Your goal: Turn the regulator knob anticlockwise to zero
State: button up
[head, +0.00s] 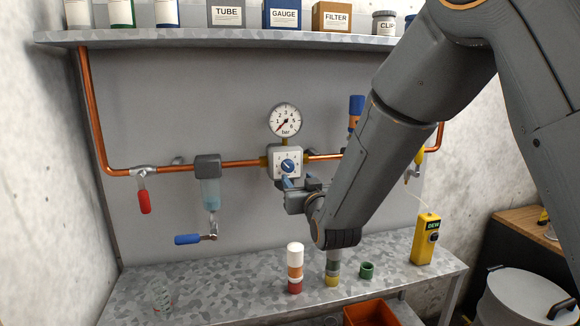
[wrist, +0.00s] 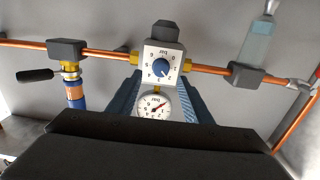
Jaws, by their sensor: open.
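The regulator (head: 287,161) is a pale square block on the copper pipe, with a round blue knob (head: 288,166) on its numbered face. The knob also shows in the wrist view (wrist: 160,68), which is upside down; its pale pointer mark is too small to read surely. The white bar gauge (head: 285,119) sits above the regulator, its red needle pointing lower left near the low end. My gripper (head: 299,184) is just below and in front of the regulator. In the wrist view its blue-grey fingers (wrist: 160,84) are apart on either side of the knob, empty, with no contact visible.
A red-handled valve (head: 144,200), a filter bowl (head: 209,180) and a blue-handled drain valve (head: 194,239) hang left. Stacked cylinders (head: 295,268), a green cup (head: 366,270) and a yellow DEW meter (head: 426,240) stand on the bench. A shelf (head: 230,37) with boxes runs above.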

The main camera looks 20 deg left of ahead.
aim_at(289, 169)
jog(key=p+x, duration=0.1)
jog(key=x, duration=0.3)
jog(key=p+x, duration=0.1)
jog(key=x, duration=0.2)
jog(key=shift+w+a+r, duration=0.2)
jog(key=shift+w+a, duration=0.05)
jog(key=shift+a, duration=0.15)
jog(key=shift+c, duration=0.3)
jog(key=c, duration=1)
